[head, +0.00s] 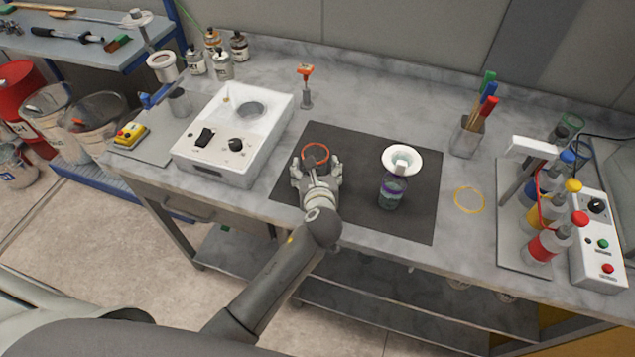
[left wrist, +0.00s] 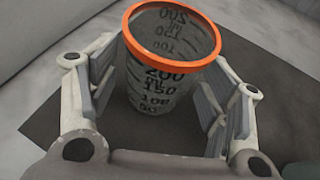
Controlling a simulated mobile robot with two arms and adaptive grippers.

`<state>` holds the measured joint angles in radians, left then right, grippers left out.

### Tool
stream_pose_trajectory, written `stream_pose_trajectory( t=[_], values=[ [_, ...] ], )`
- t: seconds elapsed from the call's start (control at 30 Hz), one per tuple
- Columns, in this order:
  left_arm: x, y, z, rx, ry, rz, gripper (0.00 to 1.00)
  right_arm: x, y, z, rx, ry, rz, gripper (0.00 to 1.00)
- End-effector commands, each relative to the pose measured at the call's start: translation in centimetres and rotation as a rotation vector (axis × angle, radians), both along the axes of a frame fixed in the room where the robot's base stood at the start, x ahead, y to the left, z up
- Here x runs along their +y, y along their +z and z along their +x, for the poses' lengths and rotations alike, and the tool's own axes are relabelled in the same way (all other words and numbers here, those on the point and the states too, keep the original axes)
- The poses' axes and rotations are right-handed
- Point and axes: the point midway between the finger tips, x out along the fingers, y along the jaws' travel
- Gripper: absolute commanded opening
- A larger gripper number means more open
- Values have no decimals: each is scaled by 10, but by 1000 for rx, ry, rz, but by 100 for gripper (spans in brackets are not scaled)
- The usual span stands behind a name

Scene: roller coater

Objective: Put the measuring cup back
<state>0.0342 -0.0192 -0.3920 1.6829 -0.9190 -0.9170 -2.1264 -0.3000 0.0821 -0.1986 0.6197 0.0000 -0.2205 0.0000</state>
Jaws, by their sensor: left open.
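The measuring cup (head: 315,152) is clear with an orange rim and stands upright on the black mat (head: 350,145). In the left wrist view the cup (left wrist: 163,85) shows black volume marks up to 200 ml. My left gripper (head: 317,170) is open, with one finger on each side of the cup. In the left wrist view, a gap shows beside the cup's lower wall at the left finger; contact at the right finger is unclear. A yellow ring (head: 470,200) is marked on the bare table right of the mat. My right gripper is not in view.
A bottle with a white funnel (head: 402,160) stands on the mat, right of my left gripper. A white device (head: 235,135) is to the left. A bottle rack (head: 515,255) is further right.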

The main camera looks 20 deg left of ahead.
Motion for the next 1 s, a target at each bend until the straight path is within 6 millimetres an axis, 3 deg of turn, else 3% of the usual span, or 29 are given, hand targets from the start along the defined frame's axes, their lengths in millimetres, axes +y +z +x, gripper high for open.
stream_pose_trajectory(
  t=[0.3, 0.5, 1.0],
  values=[
    [-20, 23, -54, -1, -1, -2, 71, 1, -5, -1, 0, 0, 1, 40],
    [-29, 34, -77, 0, -1, 0, 71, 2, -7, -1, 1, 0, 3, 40],
    [-31, 38, -84, -1, 0, 0, 71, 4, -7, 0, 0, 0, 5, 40]
  ],
)
